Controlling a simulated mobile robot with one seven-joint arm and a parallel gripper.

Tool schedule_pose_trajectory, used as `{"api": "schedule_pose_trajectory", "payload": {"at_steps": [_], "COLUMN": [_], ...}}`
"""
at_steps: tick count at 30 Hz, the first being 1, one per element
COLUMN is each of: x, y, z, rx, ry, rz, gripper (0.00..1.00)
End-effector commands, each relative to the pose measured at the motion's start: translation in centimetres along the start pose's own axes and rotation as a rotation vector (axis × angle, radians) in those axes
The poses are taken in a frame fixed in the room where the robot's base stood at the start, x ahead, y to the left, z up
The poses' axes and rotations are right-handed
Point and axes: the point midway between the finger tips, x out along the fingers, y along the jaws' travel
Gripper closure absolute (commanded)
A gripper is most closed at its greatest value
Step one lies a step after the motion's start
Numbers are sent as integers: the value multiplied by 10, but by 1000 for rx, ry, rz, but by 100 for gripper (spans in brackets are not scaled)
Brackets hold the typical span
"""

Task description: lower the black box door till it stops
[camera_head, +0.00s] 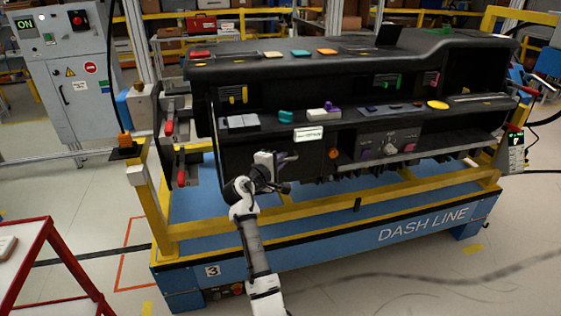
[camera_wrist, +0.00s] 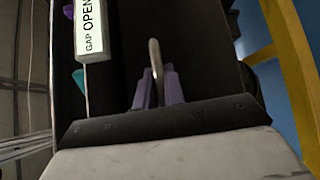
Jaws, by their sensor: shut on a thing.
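The black box door (camera_head: 308,157) is a dark panel low on the left half of the dashboard module. It also fills the middle of the wrist view (camera_wrist: 205,45). A thin pale handle (camera_wrist: 154,58) stands out from it, between the purple fingers. My gripper (camera_head: 285,160) is at the panel's left part; in the wrist view its fingers (camera_wrist: 157,88) are shut on the handle. A white "GAP OPEN" label (camera_head: 309,134) sits above the door and also shows in the wrist view (camera_wrist: 89,28). My wrist hides part of the door; its exact angle is unclear.
The dashboard (camera_head: 350,65) rests on a blue and yellow "DASH LINE" stand (camera_head: 330,250). A yellow rail (camera_head: 330,204) runs below the door, close to my arm. Red-handled clamps (camera_head: 181,165) are at the left. A red-framed table (camera_head: 45,240) stands at front left. The floor at front right is clear.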

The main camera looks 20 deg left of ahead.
Motion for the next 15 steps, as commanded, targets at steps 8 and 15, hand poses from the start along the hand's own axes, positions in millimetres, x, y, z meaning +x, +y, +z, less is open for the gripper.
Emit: {"api": "schedule_pose_trajectory", "payload": {"at_steps": [8,15], "x": [-8,-18], "y": [-19,-36], "z": [8,17], "rx": [77,187], "ry": [0,0], "rz": [76,186], "gripper": [100,100]}}
